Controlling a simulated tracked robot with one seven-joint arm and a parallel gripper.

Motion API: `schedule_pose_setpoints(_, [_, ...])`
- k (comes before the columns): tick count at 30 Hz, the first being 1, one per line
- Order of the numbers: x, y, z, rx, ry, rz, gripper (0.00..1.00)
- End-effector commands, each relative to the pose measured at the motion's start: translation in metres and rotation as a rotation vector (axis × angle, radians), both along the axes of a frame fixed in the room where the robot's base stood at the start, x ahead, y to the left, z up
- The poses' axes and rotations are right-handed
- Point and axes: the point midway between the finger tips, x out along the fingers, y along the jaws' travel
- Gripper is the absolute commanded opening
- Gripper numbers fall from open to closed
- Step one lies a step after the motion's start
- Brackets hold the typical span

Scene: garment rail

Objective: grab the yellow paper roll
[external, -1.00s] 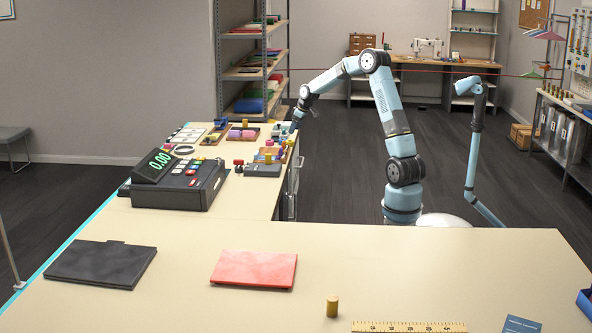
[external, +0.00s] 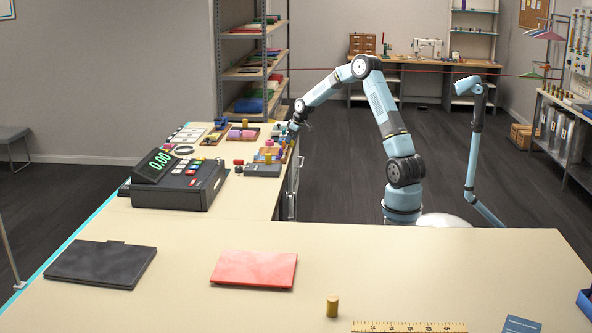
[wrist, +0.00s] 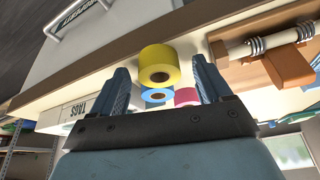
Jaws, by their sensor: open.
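The yellow paper roll (wrist: 160,66) shows in the wrist view on the pale counter near its edge, with its dark core facing me. My gripper (wrist: 160,82) is open, one blue finger to the left and one to the right of the roll in the picture. The fingers appear short of the roll, and I cannot tell the exact gap. In the external view my gripper (external: 295,127) is at the right edge of the far counter, and the yellow roll is too small there to pick out surely.
A blue roll (wrist: 157,96) and a pink roll (wrist: 187,96) lie close by the yellow one. A wooden tray (wrist: 235,72) with a ringed rod is to the right, and a box marked TAGS (wrist: 76,112) is to the left. A cash register (external: 175,183) stands on the counter.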

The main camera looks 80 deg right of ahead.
Motion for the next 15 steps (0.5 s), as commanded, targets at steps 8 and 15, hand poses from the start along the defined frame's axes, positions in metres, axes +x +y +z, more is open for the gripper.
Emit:
schedule_pose_setpoints(8, [-0.0003, 0.0001, 0.0001, 0.0, 0.001, 0.0, 0.57])
schedule_pose_setpoints(15, [-0.0003, 0.0001, 0.0001, 0.0, 0.001, 0.0, 0.34])
